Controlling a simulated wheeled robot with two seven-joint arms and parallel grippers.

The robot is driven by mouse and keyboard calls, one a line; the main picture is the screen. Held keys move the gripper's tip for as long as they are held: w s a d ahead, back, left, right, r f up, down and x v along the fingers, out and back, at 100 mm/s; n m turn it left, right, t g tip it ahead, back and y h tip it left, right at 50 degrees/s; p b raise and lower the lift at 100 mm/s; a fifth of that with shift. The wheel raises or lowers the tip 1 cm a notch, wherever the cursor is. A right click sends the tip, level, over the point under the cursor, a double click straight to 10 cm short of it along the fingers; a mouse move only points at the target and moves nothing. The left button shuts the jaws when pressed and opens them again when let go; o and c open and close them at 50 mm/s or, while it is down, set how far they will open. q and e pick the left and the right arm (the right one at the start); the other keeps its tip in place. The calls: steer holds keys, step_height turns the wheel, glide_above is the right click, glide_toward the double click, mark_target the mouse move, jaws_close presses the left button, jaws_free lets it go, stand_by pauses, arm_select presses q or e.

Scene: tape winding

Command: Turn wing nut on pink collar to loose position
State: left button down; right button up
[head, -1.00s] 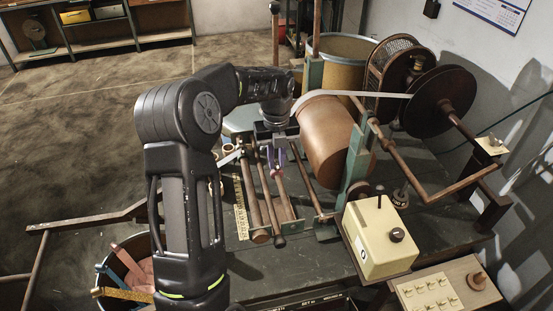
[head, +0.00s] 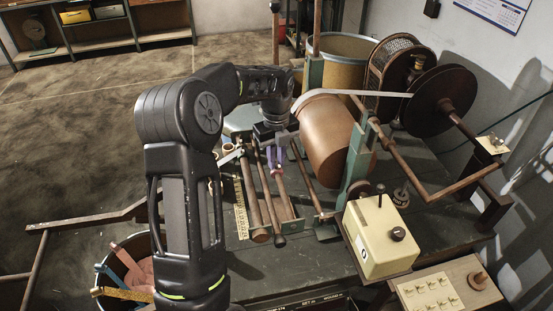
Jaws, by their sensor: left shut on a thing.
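My left gripper (head: 276,157) points down over the rods of the winding bench. Its purple-tinted fingers are shut on the wing nut, which is mostly hidden between them. The pink collar (head: 278,172) shows as a small pinkish patch just below the fingertips, on one of the brown rods. At this size I cannot read the nut's angle. My right gripper is not in view.
A big copper-brown drum (head: 327,140) stands close right of the gripper, with a pale tape above it. A cream counter box (head: 378,238) sits front right. A bin with coloured strips (head: 130,268) stands at lower left.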

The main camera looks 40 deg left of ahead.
arm_select(q)
steer(key=n+b, duration=0.1)
steer(key=n, duration=0.6)
steer(key=shift+s, duration=0.1)
steer(key=n, duration=0.4)
steer(key=shift+b, duration=0.3)
steer(key=shift+s+n, duration=0.1)
steer(key=shift+n, duration=1.8)
steer(key=c, duration=1.5)
jaws_free()
steer(key=shift+o, duration=0.2)
